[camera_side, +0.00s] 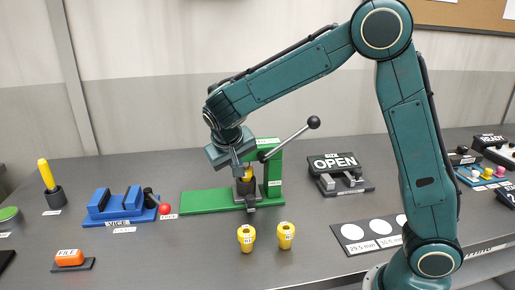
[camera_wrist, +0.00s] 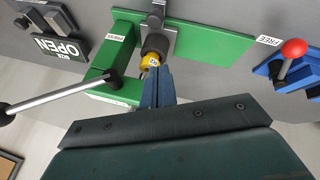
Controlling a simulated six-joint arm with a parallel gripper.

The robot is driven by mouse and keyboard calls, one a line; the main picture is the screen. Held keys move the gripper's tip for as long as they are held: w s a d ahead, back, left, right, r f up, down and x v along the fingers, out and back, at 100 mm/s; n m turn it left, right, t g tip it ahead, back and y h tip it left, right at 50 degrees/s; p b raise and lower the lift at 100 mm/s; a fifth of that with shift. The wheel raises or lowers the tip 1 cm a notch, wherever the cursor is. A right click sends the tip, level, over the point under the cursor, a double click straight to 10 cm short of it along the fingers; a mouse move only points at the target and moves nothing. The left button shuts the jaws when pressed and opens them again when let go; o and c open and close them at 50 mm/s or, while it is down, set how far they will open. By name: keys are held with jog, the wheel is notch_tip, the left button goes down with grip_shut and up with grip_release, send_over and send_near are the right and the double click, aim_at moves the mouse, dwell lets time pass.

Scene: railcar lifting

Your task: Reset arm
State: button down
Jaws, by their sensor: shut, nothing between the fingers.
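My gripper (camera_side: 242,166) is shut and empty, pointing down at the green press (camera_side: 204,200). In the wrist view its blue-grey fingers (camera_wrist: 158,88) are together, close to a yellow piece (camera_wrist: 150,60) in the press's black holder (camera_wrist: 156,42). I cannot tell whether the fingers touch the piece. In the side view the yellow piece is partly hidden by my gripper, above the dark holder (camera_side: 246,187). The press lever (camera_side: 290,139) with its black ball slants up to the right; it also shows in the wrist view (camera_wrist: 60,92).
Two yellow numbered pieces (camera_side: 246,238) (camera_side: 286,235) stand in front of the press. An OPEN sign block (camera_side: 334,163) and a dark size card (camera_side: 368,235) are right.

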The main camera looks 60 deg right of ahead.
jog(key=s+r+n+t+y, duration=0.25)
jog(key=s+r, duration=0.55)
jog(key=s, duration=0.5)
jog(key=s+a+n+y, duration=0.2)
jog(key=s+y, duration=0.1)
jog(key=s, duration=1)
jog(key=shift+s+a+f+n, duration=0.15)
jog(key=shift+s+n, duration=0.2)
